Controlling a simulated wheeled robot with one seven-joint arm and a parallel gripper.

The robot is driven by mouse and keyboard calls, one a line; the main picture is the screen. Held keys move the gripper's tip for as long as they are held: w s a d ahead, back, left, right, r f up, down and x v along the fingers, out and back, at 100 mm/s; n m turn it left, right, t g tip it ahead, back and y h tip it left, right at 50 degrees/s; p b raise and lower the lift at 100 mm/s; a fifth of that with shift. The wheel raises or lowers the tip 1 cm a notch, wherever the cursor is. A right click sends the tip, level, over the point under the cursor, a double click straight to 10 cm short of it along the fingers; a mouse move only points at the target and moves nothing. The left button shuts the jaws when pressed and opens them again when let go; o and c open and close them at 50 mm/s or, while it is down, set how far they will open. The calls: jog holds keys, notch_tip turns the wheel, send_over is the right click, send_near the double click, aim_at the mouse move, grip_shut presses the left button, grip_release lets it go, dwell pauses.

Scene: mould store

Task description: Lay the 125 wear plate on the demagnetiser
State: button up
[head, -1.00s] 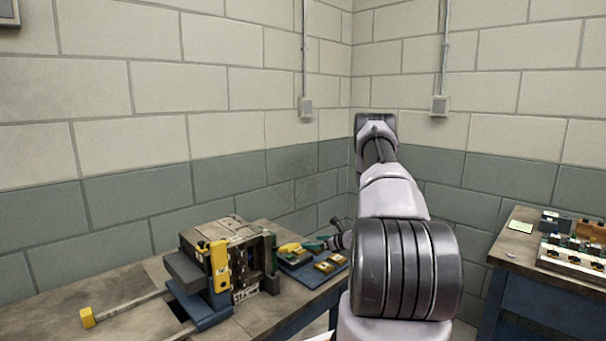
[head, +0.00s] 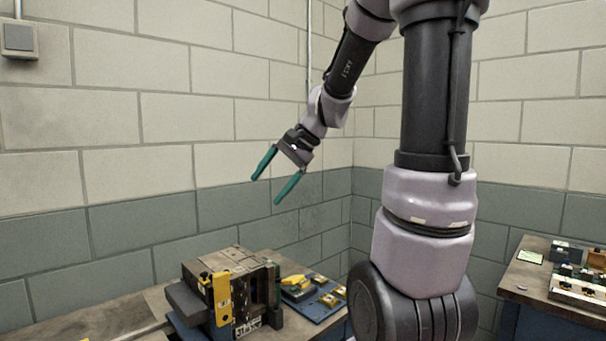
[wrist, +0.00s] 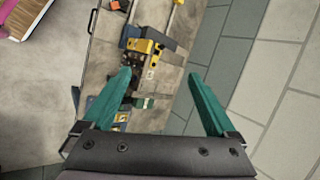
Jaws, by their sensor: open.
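My gripper (head: 266,190) is open and empty, high above the left bench in front of the wall. Its two teal fingers also show spread apart in the wrist view (wrist: 159,73). Small brass-coloured plates (head: 328,299) lie on a blue board (head: 318,313) behind and right of the mould. Their markings are too small to read, so I cannot tell whether one is the 125 wear plate. I cannot make out which thing is the demagnetiser.
A bulky mould block (head: 238,285) with a yellow strap (head: 222,298) stands on the left bench (head: 105,322); it also shows in the wrist view (wrist: 150,48). A second bench (head: 533,283) at right carries a tray (head: 572,296) with several small parts.

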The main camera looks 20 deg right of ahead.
jog(key=s+d+r+n+t+h, duration=0.1)
jog(key=s+r+n+h, duration=0.1)
jog(key=s, duration=0.5)
jog(key=s+d+r+n+t+h, duration=0.1)
jog(key=s+n, duration=0.3)
jog(key=s, duration=0.4)
jog(key=shift+s+r+t+h, duration=0.15)
jog(key=shift+r+t+h, duration=0.25)
jog(key=shift+r+h, duration=0.25)
dwell(0.6)
